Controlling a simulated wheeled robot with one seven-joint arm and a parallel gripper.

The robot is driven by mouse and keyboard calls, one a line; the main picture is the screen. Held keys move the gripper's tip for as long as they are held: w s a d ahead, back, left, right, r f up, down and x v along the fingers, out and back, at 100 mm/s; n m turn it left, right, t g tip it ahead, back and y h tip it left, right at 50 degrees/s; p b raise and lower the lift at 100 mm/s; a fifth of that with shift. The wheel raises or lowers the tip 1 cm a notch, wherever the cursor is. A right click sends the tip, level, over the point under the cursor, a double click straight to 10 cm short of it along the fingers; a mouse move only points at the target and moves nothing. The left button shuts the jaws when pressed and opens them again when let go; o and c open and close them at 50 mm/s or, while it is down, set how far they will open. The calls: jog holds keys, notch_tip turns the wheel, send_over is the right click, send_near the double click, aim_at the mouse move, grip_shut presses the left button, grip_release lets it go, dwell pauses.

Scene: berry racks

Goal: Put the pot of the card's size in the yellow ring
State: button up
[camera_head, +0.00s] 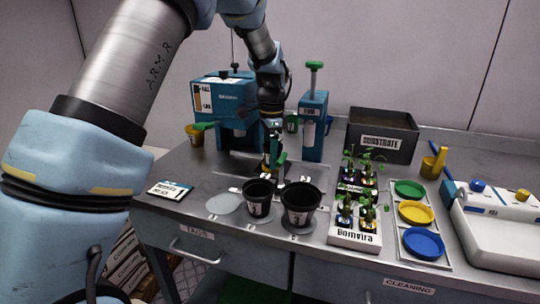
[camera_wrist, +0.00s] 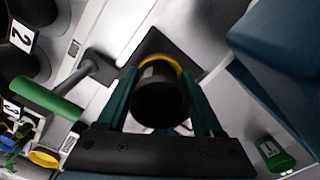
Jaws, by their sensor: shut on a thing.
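My gripper (camera_wrist: 160,112) is shut on a small black pot (camera_wrist: 158,100), seen between its two teal fingers in the wrist view. The yellow ring (camera_wrist: 182,68) shows just beyond the pot's far edge, on a dark square plate. I cannot tell whether the pot is inside the ring or above it. In the head view my gripper (camera_head: 273,152) is low over the back of the bench and hides most of the pot. The card (camera_head: 169,190) lies at the bench's left; its print is too small to read. Two larger black pots (camera_head: 258,197) (camera_head: 301,203) stand at the front.
An empty grey disc (camera_head: 225,204) lies left of the pots. A blue machine (camera_head: 222,105) and a blue press (camera_head: 313,125) stand close behind my gripper. The substrate box (camera_head: 382,135), seedling tray (camera_head: 355,238) and coloured dishes (camera_head: 415,212) are at the right.

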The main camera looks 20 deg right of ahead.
jog(key=shift+f, duration=0.3)
